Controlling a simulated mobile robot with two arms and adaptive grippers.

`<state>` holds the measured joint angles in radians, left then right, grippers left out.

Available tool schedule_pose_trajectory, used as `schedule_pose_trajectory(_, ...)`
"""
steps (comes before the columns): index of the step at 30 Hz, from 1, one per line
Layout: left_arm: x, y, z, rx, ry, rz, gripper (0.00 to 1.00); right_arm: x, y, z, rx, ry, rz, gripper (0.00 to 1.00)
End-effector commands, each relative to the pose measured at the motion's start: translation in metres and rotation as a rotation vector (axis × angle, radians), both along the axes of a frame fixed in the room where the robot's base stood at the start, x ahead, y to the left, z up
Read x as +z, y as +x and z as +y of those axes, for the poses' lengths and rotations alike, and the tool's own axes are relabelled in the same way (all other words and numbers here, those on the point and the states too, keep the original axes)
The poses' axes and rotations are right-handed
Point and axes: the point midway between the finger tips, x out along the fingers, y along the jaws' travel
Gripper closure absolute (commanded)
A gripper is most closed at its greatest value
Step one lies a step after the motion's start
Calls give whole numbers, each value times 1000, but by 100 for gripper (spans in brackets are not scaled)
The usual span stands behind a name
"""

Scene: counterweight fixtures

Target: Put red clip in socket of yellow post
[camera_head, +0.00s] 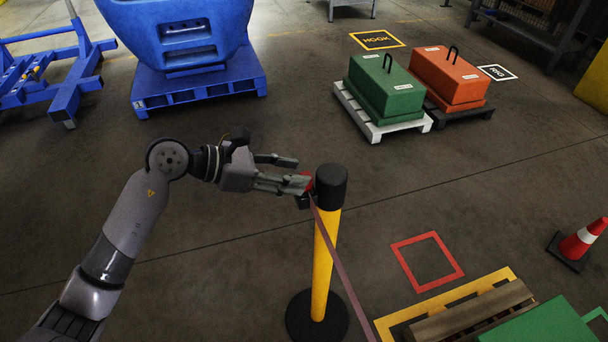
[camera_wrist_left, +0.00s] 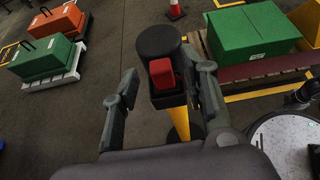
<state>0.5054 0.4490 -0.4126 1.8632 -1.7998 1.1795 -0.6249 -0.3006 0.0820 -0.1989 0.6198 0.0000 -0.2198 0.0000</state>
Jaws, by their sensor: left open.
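The yellow post (camera_head: 323,262) stands upright on a round black base, with a black cap on top. The red clip (camera_wrist_left: 162,73) sits at the side of the post's black head, facing my left gripper. A dark belt (camera_head: 342,268) runs from that spot down towards the front right. My left gripper (camera_head: 298,173) is open at the post's head. In the left wrist view its two fingers (camera_wrist_left: 166,88) stand apart on either side of the red clip, with gaps. I cannot tell how deep the clip sits in the socket. My right gripper is not in view.
Green (camera_head: 386,86) and orange (camera_head: 448,76) blocks stand on pallets at the back right. A blue bin (camera_head: 180,32) on a blue pallet stands at the back left. A traffic cone (camera_head: 580,242) is at the right. Another green block (camera_head: 540,326) is at the front right.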

Motion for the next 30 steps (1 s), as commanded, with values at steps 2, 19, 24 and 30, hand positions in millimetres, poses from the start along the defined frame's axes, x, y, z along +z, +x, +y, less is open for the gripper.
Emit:
schedule_pose_trajectory(2, 6, -4, 18, 4, 4, -3, 59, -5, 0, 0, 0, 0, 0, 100)
schedule_pose_trajectory(19, 36, -23, 71, 0, 0, 1, 59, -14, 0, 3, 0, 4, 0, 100)
schedule_pose_trajectory(24, 34, -21, 70, 7, -25, 21, 59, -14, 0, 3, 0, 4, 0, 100)
schedule_pose_trajectory(30, -1, 11, 65, 167, -424, 371, 59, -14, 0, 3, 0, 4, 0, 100)
